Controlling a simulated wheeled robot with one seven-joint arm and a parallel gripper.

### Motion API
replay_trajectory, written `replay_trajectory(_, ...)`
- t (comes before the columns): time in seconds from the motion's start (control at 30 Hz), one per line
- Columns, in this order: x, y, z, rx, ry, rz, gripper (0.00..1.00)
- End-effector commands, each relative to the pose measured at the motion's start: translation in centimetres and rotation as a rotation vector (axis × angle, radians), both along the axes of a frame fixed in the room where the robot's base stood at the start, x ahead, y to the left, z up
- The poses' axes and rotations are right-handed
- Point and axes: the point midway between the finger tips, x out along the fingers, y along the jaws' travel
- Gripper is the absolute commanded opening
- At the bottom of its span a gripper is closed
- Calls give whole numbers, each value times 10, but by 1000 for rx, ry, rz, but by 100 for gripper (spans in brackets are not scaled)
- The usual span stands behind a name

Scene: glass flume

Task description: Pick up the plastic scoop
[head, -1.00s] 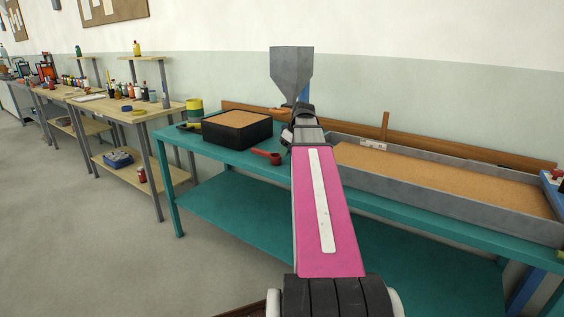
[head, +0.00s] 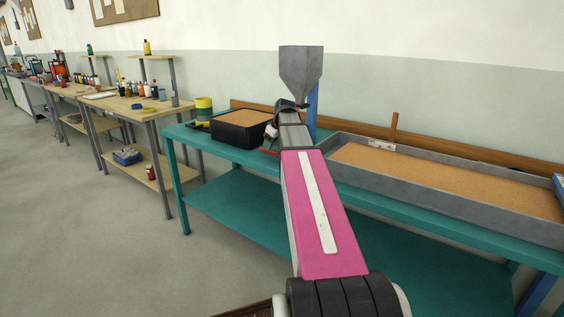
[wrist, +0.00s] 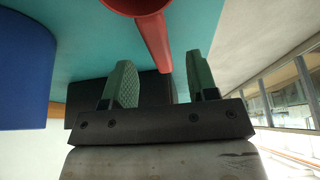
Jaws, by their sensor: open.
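The red plastic scoop shows in the wrist view (wrist: 154,38), with part of its round bowl at the top edge and its handle running down toward the gap between my fingers. In the head view only a bit of red scoop (head: 270,152) shows on the teal bench, the rest hidden by my arm. My gripper (wrist: 160,62) is open and empty, its two green fingers spread on either side of the handle's end line. I cannot tell how far the handle is from the fingertips in depth. In the head view my gripper (head: 270,136) is over the bench near the scoop.
A black box of sand (head: 236,137) stands left of my gripper. A grey hopper (head: 301,75) on a blue post (head: 312,108) rises just behind it. A long grey sand-filled trough (head: 440,198) lies to the right on the teal bench (head: 215,150).

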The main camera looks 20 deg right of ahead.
Motion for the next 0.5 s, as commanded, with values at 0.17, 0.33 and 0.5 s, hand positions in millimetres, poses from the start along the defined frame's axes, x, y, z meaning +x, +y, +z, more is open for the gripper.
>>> replay_trajectory(0.17,8,5,-23,0,1,0,53)
replay_trajectory(0.33,13,8,-37,0,0,0,53)
replay_trajectory(0.5,13,8,-37,0,-1,0,53)
